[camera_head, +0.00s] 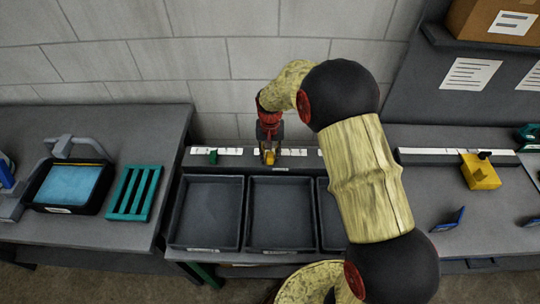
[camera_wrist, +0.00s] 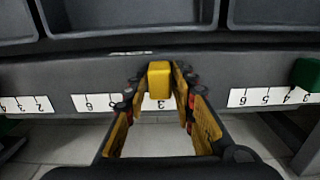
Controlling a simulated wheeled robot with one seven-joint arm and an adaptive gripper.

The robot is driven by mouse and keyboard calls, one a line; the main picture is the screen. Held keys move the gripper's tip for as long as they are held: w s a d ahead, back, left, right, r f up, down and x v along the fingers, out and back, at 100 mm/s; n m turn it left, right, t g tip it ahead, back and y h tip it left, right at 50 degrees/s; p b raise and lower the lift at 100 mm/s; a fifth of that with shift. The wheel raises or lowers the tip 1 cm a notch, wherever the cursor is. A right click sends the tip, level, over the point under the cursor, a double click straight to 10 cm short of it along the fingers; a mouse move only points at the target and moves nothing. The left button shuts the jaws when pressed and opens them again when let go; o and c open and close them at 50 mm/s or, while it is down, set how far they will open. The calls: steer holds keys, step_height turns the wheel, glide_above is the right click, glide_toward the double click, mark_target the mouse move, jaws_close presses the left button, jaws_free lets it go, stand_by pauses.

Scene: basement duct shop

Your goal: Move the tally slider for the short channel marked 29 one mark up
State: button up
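A yellow slider block (camera_head: 270,158) sits on the grey rail (camera_head: 232,161) with white scale strips, behind the middle dark bin. In the wrist view the yellow slider (camera_wrist: 159,78) stands between the two fingers of my gripper (camera_wrist: 158,88), with a narrow gap seeming to show beside it. My gripper (camera_head: 269,145) is open around the slider. The scale strip (camera_wrist: 155,103) behind the slider is partly hidden; an upside-down 3 shows there. I cannot read a label 29 in either view.
A green slider (camera_head: 213,157) is on the rail to the left; a green block (camera_wrist: 307,75) shows at the wrist view's right. Dark bins (camera_head: 206,212) stand in front of the rail. A teal rack (camera_head: 133,193) and a yellow block (camera_head: 480,171) lie on the side benches.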

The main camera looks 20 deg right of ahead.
mark_target(281, 162)
jaws_close()
stand_by(0.4)
steer(key=d, duration=0.2)
steer(key=s+d, duration=0.1)
steer(key=d, duration=0.1)
steer(key=shift+s+p, duration=0.15)
steer(key=shift+p, duration=0.2)
steer(key=shift+o, duration=2.1)
jaws_free()
steer(key=shift+r, duration=0.15)
step_height(281, 162, up, 12)
